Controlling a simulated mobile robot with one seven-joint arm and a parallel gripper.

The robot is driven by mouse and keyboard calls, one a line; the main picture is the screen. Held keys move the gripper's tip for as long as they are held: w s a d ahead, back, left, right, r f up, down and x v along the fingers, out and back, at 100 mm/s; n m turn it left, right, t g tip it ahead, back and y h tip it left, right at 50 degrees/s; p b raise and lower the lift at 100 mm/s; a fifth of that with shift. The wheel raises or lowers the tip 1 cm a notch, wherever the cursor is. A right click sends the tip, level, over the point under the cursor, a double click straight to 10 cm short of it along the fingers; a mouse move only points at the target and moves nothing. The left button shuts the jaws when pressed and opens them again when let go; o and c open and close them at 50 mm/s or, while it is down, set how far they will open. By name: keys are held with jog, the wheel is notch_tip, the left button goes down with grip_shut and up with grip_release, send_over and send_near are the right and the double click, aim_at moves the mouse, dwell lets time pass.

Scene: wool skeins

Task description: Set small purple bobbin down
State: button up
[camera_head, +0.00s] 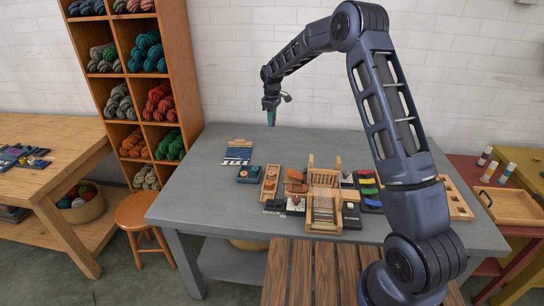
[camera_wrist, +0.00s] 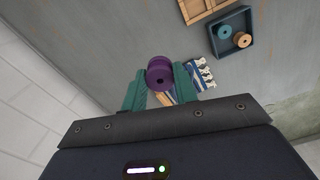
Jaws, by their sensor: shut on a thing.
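The small purple bobbin (camera_wrist: 159,72) is held between the two green fingers of my gripper (camera_wrist: 148,85) in the wrist view. The bobbin is in the air, apart from the tabletop. A small dark blue tray (camera_wrist: 222,52) with an orange and a teal bobbin lies on the table; it also shows in the head view (camera_head: 243,178).
A striped blue and white woven piece (camera_head: 238,152) lies behind the tray. The table's back is mostly clear. A shelf of wool (camera_head: 190,70) stands at left.

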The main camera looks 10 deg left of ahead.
aim_at(272, 158)
notch_tip(272, 158, down, 19)
jog(key=shift+r, duration=0.15)
dwell(0.5)
jog(key=o, duration=0.9)
jog(key=shift+o, duration=0.2)
notch_tip(272, 158, up, 12)
